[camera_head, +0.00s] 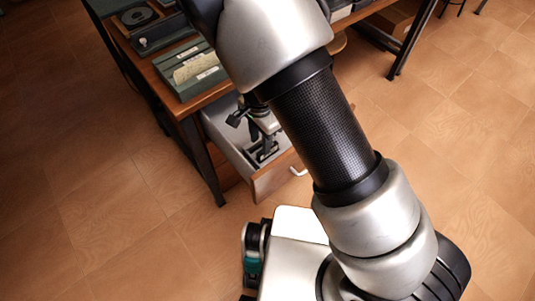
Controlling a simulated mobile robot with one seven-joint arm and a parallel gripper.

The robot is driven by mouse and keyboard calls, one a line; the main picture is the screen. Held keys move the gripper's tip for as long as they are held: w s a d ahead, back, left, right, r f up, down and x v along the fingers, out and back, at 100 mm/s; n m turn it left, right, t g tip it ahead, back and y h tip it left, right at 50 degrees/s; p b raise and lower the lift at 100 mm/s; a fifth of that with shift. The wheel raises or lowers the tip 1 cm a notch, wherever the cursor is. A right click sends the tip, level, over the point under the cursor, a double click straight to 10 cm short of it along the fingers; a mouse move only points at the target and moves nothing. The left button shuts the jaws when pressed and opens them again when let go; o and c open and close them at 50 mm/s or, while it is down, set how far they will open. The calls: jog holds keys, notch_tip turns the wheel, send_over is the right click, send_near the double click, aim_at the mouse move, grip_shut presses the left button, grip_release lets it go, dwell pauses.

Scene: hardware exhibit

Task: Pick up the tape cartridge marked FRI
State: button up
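An open wooden drawer (278,177) with a light interior and a pale handle juts out under the desk. My gripper (262,148) is at the drawer, partly hidden behind my own arm, with its dark end down over or inside it. Small dark shapes show at the drawer bottom around the gripper, and I cannot tell fingers from contents there. No cartridge marked FRI can be made out, and no label in the drawer is legible. Whether the gripper is open or holds something cannot be seen.
The wooden desk (166,92) with dark metal legs carries a green-grey box of cards (192,72) and a device with a round black reel (138,16). My arm hides much of the desk. Another table leg (408,45) stands at upper right. The tiled floor is clear left and right.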

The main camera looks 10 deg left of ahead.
jog(key=f+b, duration=0.1)
jog(key=f, duration=0.1)
jog(key=d+f, duration=0.1)
jog(key=f, duration=0.2)
jog(key=shift+w+b, duration=0.15)
jog(key=shift+b, duration=0.25)
jog(key=shift+f, duration=0.45)
grip_shut()
